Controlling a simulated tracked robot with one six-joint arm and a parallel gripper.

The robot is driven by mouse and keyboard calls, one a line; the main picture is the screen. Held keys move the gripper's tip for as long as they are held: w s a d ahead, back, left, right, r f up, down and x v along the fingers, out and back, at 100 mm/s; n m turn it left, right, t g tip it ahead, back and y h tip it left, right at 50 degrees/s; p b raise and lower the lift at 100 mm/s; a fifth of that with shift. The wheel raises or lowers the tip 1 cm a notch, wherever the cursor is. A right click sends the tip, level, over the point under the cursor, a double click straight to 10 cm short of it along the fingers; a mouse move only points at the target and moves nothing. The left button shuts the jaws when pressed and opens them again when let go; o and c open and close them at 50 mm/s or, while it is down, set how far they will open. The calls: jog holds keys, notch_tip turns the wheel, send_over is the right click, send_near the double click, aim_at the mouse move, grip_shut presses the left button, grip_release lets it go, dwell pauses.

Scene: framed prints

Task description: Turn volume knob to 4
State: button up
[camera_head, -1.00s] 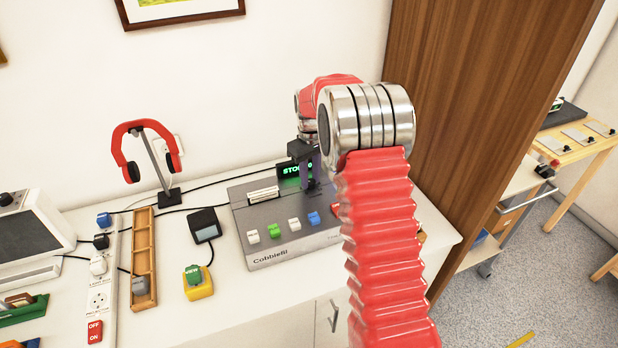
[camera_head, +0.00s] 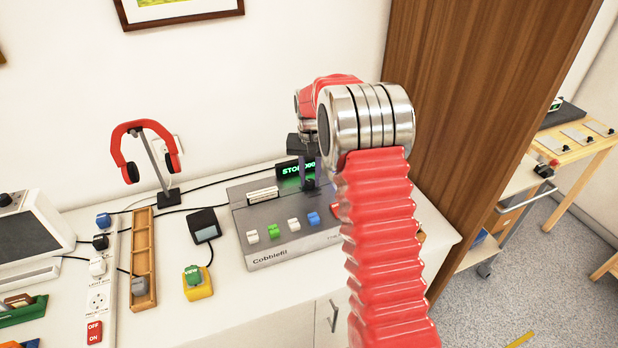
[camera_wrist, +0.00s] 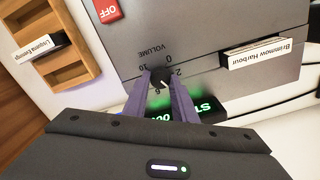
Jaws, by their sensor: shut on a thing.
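The volume knob (camera_wrist: 160,77) is a small dark knob on the grey panel, seen upside down in the wrist view. Its white pointer mark points toward the bottom of that view, slightly right. The printed word VOLUME and the numbers 0, 2 and 10 show around it; other numbers are hidden by my fingers. My gripper (camera_wrist: 162,92) is shut on the knob, with one purple finger on each side.
Green, white and blue buttons line the device's front. A red OFF switch (camera_wrist: 107,10) is near the knob in the wrist view. A brown wooden panel (camera_head: 470,110) stands right.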

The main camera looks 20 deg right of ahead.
aim_at(310, 181)
jog(key=shift+m, duration=0.3)
jog(key=o, duration=1)
jog(key=shift+o, duration=0.2)
notch_tip(310, 181, up, 14)
jog(key=shift+f, duration=0.15)
dwell(0.4)
